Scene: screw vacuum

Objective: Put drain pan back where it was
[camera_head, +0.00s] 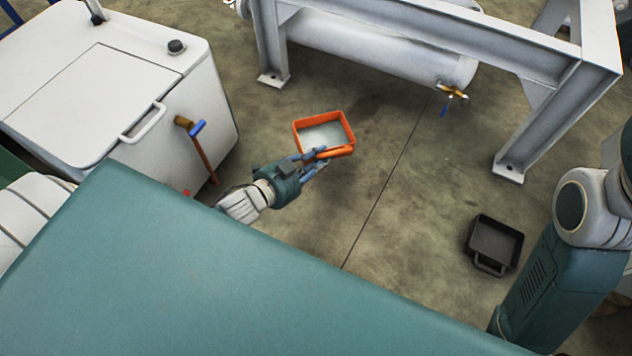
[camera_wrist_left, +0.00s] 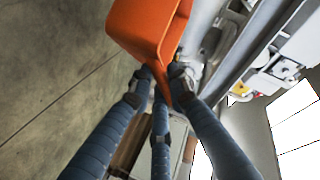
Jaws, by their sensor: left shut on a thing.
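An orange drain pan (camera_head: 324,132) with a light grey inside is near the middle of the head view. My left gripper (camera_head: 313,165) is shut on its near edge and holds it out in front of me. In the left wrist view the gripper's blue-grey fingers (camera_wrist_left: 162,88) close on the edge of the orange pan (camera_wrist_left: 147,28). I cannot tell from the head view how high the pan is above the floor. My right gripper is not in view.
A black pan (camera_head: 494,243) with a handle lies on the floor at the right. A white cabinet (camera_head: 180,110) with a blue-handled valve (camera_head: 197,128) stands at the left. A grey steel frame (camera_head: 520,60) with a horizontal tank (camera_head: 380,50) is behind. The concrete floor (camera_head: 400,170) between is clear.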

